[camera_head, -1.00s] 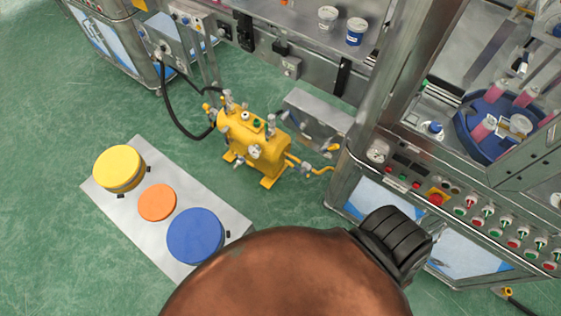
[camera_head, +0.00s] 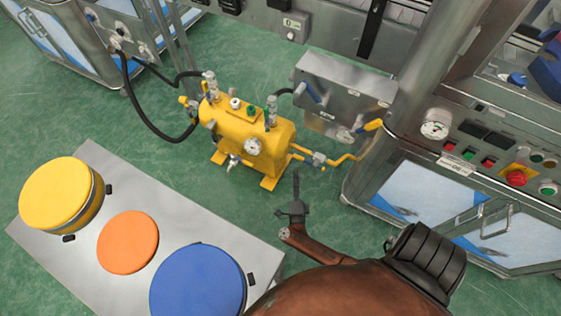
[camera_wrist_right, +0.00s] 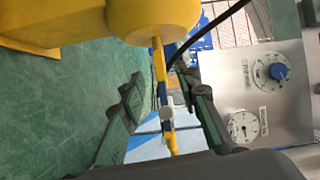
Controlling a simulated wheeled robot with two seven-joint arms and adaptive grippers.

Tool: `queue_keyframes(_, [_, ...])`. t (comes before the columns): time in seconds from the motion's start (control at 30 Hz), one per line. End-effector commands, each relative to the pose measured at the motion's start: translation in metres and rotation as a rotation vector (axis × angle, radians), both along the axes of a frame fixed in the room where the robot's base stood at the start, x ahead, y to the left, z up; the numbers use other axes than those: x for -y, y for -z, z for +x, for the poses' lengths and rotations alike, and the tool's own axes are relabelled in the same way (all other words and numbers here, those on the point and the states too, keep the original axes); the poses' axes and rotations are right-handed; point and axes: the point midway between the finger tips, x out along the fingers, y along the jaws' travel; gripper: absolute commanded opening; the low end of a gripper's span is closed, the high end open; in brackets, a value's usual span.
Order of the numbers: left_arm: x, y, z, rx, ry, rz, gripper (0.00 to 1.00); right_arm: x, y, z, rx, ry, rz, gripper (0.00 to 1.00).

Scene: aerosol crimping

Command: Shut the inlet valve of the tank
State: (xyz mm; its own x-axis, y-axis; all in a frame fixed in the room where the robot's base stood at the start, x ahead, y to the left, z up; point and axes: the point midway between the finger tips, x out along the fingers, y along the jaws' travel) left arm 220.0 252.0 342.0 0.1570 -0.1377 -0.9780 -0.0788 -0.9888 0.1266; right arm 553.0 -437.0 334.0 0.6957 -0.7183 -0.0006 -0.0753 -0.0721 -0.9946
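The yellow tank (camera_head: 245,135) stands on the green floor in the head view, with a round gauge (camera_head: 252,146) and fittings on top. A hose joins its left side near a small yellow handle (camera_head: 183,100). A yellow pipe with a small valve (camera_head: 318,158) leaves its right side. No label shows which valve is the inlet. My right gripper (camera_head: 291,196) is below and right of the tank, apart from it. In the right wrist view the fingers (camera_wrist_right: 160,84) are spread, with the yellow pipe (camera_wrist_right: 158,62) showing between them, apparently beyond. My left gripper is not in view.
A machine cabinet with a control panel (camera_head: 480,150) stands further right. A grey platform (camera_head: 190,205) carries yellow, orange and blue round pieces at lower left. Green floor is clear between platform and tank.

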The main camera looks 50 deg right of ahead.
Motion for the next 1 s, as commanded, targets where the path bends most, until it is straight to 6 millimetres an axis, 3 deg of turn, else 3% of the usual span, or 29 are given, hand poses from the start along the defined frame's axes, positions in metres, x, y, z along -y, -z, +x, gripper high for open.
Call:
queue_keyframes(0.03, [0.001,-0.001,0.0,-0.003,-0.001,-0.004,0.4,0.003,0.009,0.0,0.026,0.034,0.025,0.3])
queue_keyframes(0.23, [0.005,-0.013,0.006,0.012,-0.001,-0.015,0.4,0.013,0.006,0.004,0.08,0.097,0.07,0.3])
queue_keyframes(0.7, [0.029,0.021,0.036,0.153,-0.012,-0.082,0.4,0.063,0.006,0.044,0.078,0.096,0.067,0.3])
queue_keyframes(1.0, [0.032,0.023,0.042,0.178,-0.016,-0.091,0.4,0.069,0.004,0.049,0.077,0.095,0.069,0.3])
